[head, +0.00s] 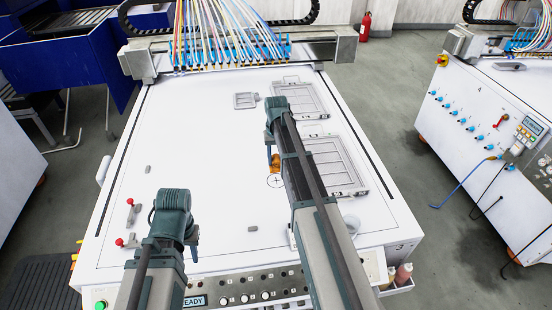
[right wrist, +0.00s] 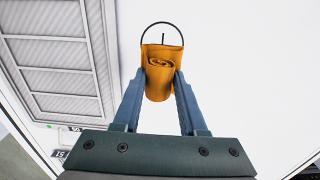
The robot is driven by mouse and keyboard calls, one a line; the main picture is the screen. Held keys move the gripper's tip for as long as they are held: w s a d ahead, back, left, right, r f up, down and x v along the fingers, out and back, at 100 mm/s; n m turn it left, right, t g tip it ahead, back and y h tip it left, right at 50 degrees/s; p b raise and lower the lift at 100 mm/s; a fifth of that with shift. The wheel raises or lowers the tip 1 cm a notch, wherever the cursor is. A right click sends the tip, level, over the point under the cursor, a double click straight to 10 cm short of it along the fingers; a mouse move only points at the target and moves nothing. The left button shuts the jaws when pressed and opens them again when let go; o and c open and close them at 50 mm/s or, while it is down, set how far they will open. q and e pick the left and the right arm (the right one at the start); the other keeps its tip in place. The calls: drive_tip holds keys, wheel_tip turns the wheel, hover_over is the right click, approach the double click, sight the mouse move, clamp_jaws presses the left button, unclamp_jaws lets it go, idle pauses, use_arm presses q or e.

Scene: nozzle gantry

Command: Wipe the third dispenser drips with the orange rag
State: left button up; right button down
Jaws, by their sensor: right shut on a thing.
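The orange rag (head: 275,162) is a rolled cloth above the white table, beside my right forearm in the head view. In the right wrist view, the rag (right wrist: 162,65) is pinched between both fingers of my right gripper (right wrist: 161,86). A thin black circle with a cross mark (head: 275,181) lies on the table just in front of the rag. My left gripper (head: 191,241) is over the front left, its fingers mostly hidden by the arm. The dispensers (head: 225,53) are a row of blue nozzles with coloured hoses at the back. I cannot make out drips.
Framed grey panels (head: 299,99) (head: 335,166) and a small grey tray (head: 245,100) lie right of centre on the table. Red-knobbed levers (head: 130,203) stand at the left edge. The table's left middle is mostly clear. Another machine (head: 485,125) stands at the right.

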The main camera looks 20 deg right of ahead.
wheel_tip(320, 180, up, 3)
drive_tip(key=p, duration=0.3)
idle(0.4)
